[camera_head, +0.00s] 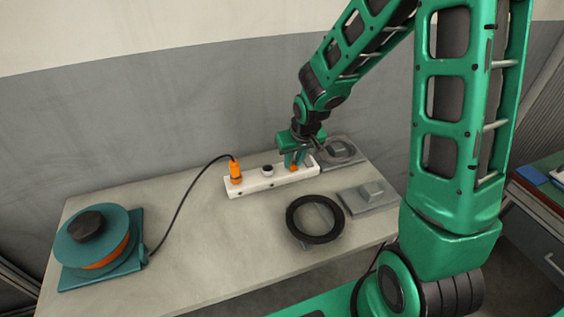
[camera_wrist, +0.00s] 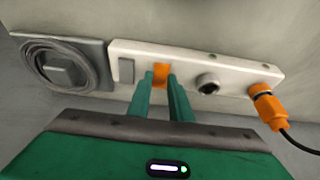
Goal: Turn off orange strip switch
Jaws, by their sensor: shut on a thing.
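A white power strip (camera_head: 266,181) lies along the back of the table. It also shows in the wrist view (camera_wrist: 229,70). Its orange switch (camera_wrist: 161,74) sits between my gripper's fingertips (camera_wrist: 160,80). In the head view the orange switch (camera_head: 293,168) is partly hidden by my green gripper (camera_head: 297,160), which comes down onto the strip from above. The gripper is shut on the switch. An orange plug (camera_head: 235,172) with a black cable stands in the strip's left end in the head view. I cannot tell which way the switch is set.
A teal and orange reel (camera_head: 95,238) stands at the table's left, its black cable running to the plug. A black ring (camera_head: 315,219) and a grey square block (camera_head: 368,197) lie at the front right. Another grey holder with a coil (camera_head: 340,151) sits behind. The middle left is clear.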

